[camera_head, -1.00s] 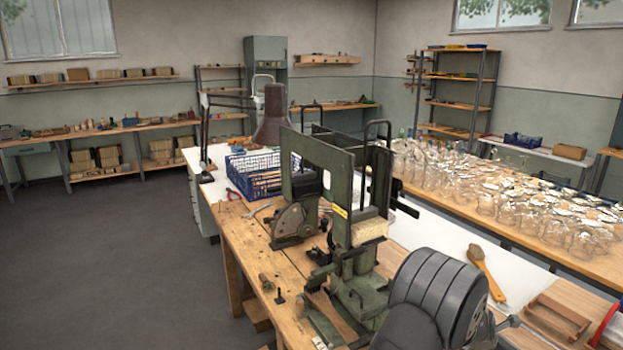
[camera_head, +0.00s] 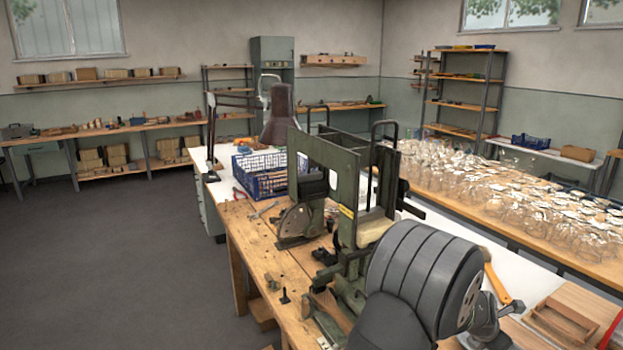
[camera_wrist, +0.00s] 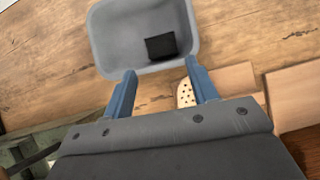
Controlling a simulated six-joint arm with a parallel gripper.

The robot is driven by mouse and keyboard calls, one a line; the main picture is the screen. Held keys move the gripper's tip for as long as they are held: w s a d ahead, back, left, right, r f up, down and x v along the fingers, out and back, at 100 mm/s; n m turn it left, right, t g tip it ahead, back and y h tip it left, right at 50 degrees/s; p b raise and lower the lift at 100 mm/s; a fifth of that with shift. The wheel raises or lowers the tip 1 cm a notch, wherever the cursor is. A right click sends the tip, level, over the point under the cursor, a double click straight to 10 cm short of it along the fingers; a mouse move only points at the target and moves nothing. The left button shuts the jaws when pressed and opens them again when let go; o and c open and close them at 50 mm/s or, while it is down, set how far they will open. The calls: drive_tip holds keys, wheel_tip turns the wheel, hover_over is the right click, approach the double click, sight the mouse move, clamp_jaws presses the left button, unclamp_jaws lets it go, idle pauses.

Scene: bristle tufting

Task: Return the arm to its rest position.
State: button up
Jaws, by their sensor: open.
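My gripper (camera_wrist: 159,70) shows in the wrist view as two blue fingers, spread apart with nothing held between them. Beyond the fingertips is a grey tray (camera_wrist: 112,38) with a small black block (camera_wrist: 160,47) in it. A pale piece with several holes (camera_wrist: 184,93) lies on the wood beside the right finger, partly hidden by it. In the head view my grey arm fills the lower right, and my gripper's fingers cannot be made out there.
A green machine (camera_head: 345,185) stands on the wooden workbench (camera_head: 262,265) close to my arm. A blue crate (camera_head: 262,182) and a lamp (camera_head: 278,115) are behind it. Several glass jars (camera_head: 500,190) crowd the right bench. A shallow wooden box (camera_head: 560,322) lies at front right.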

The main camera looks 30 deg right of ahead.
drive_tip(key=x, duration=0.8)
drive_tip(key=shift+d+f, duration=0.1)
drive_tip(key=shift+f, duration=0.15)
wheel_tip(320, 180, up, 4)
drive_tip(key=shift+r, duration=0.15)
drive_tip(key=s+a+r, duration=0.4)
drive_tip(key=s+r, duration=0.3)
drive_tip(key=s, duration=0.4)
drive_tip(key=w+d+r+n, duration=0.1)
drive_tip(key=w+d+r, duration=0.1)
drive_tip(key=w+r, duration=0.35)
drive_tip(key=w+d+r+n+t, duration=0.1)
drive_tip(key=w+d+r, duration=0.1)
drive_tip(key=w, duration=0.7)
drive_tip(key=w+d+r+n, duration=0.1)
drive_tip(key=w+d+r, duration=0.15)
drive_tip(key=w, duration=0.45)
drive_tip(key=w+a+r, duration=0.4)
drive_tip(key=w+a, duration=0.1)
drive_tip(key=w, duration=0.5)
drive_tip(key=shift+w+m, duration=0.3)
drive_tip(key=shift+w, duration=0.1)
